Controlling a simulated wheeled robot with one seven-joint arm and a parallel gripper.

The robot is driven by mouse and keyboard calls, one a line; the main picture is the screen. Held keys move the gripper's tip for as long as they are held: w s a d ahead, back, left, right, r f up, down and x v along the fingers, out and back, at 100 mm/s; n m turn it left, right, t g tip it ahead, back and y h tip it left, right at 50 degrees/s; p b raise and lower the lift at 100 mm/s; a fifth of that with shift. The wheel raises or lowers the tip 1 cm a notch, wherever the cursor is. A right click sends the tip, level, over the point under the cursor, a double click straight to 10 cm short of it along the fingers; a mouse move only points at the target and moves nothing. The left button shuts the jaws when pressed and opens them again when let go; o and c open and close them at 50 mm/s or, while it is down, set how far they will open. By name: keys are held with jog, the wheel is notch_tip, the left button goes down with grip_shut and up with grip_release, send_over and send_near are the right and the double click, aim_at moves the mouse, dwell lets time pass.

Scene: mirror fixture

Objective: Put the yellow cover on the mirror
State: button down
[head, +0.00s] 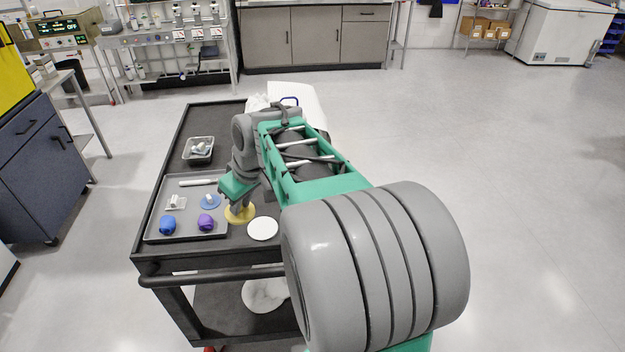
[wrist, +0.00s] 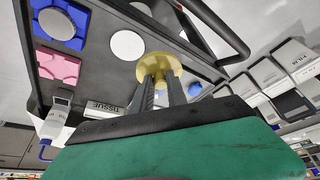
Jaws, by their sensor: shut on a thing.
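The yellow cover (head: 240,214) is a round disc; its grasped middle is hidden by the fingers. My gripper (head: 237,202) is shut on it from above, over the tray's right edge; its height is unclear. In the wrist view, the cover (wrist: 158,66) sits at the tips of my gripper (wrist: 160,80). A flat white disc (head: 262,228) lies on the cart top right of the cover, apart from it; it also shows in the wrist view (wrist: 127,44). A blue square fixture with a round pale face (wrist: 61,24) is beyond it. I cannot tell which is the mirror.
The grey tray (head: 158,236) holds a blue disc (head: 210,202), blue (head: 168,225) and purple (head: 206,223) pieces and small parts. A small bin (head: 199,150) stands behind. The cart handle (head: 210,275) runs along the front.

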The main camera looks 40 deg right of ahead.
jog(key=s+d+f+n+y+p, duration=0.1)
jog(key=s+d+f+n, duration=0.1)
jog(key=d, duration=0.8)
jog(key=s+d+f+n, duration=0.1)
jog(key=s+d+f, duration=0.15)
jog(key=d, duration=0.75)
jog(key=shift+g, duration=0.3)
jog(key=shift+w+d+f+b, duration=0.1)
jog(key=shift+w+f+b, duration=0.1)
jog(key=shift+f+b, duration=1.2)
jog(key=shift+w+d+f+b, duration=0.15)
jog(key=shift+f+b, duration=0.6)
jog(key=shift+f, duration=1.1)
jog(key=shift+s, duration=0.2)
jog(key=shift+f+b, duration=0.15)
jog(key=shift+b, duration=0.25)
jog(key=c, duration=1.2)
grip_release()
jog(key=shift+c, duration=0.2)
jog(key=shift+o, duration=0.6)
